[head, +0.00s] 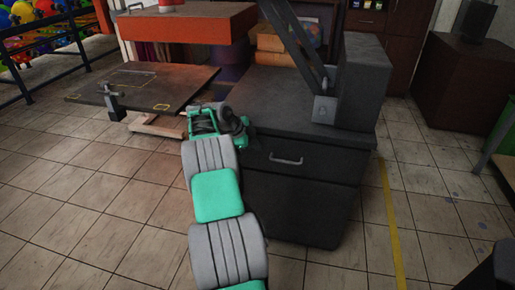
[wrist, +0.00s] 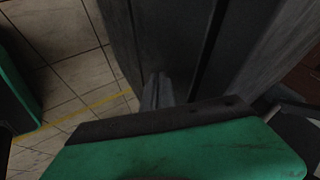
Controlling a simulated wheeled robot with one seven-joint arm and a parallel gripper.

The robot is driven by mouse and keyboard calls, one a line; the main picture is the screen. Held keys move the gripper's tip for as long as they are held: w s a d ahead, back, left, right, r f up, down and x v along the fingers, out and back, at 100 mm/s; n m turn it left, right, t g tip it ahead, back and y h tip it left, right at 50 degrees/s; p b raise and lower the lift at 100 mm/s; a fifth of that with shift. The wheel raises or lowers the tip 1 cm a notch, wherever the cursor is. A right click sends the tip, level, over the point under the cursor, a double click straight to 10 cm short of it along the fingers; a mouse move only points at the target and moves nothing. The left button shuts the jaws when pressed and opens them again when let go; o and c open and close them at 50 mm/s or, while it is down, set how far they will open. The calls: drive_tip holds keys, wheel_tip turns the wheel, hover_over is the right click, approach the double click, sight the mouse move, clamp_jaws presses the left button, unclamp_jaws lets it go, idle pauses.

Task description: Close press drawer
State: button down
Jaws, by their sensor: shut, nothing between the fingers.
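The dark grey press cabinet (head: 330,210) stands in the middle of the head view. Its drawer (head: 322,168) has a metal bar handle (head: 286,159) and looks nearly flush with the cabinet front; I cannot tell whether a small gap remains. My gripper (head: 251,141) is at the drawer's left end, left of the handle, partly hidden by my wrist. In the wrist view my gripper (wrist: 158,90) is shut and empty, with its tips close to dark panels (wrist: 165,35). Contact is unclear.
A grey upright housing (head: 362,80) stands on the cabinet. A yellow floor line (head: 392,215) runs along the right. Tiled floor in front is clear.

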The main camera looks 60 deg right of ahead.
drive_tip(key=w+a+r+n+t+y+p, duration=0.1)
drive_tip(key=w+a+r+n+t+p, duration=0.1)
drive_tip(key=a+r+n+p, duration=0.45)
drive_tip(key=w+a+r+n+t+p, duration=0.1)
drive_tip(key=w+a+r+n, duration=0.2)
drive_tip(key=a+r, duration=0.8)
drive_tip(key=w+a+r+n+t+y+p, duration=0.15)
drive_tip(key=a+r+n+p, duration=0.3)
drive_tip(key=a, duration=0.85)
drive_tip(key=s+a+n+y+p, duration=0.1)
drive_tip(key=s+a+n, duration=0.3)
drive_tip(key=a, duration=0.5)
drive_tip(key=s+a+r+n+t+y+p, duration=0.1)
drive_tip(key=s+a+n+y+p, duration=0.1)
drive_tip(key=s+a+n+p, duration=0.2)
drive_tip(key=s+a+r+n+y+p, duration=0.1)
drive_tip(key=s+a+n, duration=0.3)
drive_tip(key=a+n, duration=0.5)
drive_tip(key=a+p, duration=0.1)
drive_tip(key=a, duration=0.4)
drive_tip(key=shift+s+a+r+n+y+p, duration=0.2)
drive_tip(key=shift+s+a+n+y+p, duration=0.1)
drive_tip(key=shift+a+y, duration=0.05)
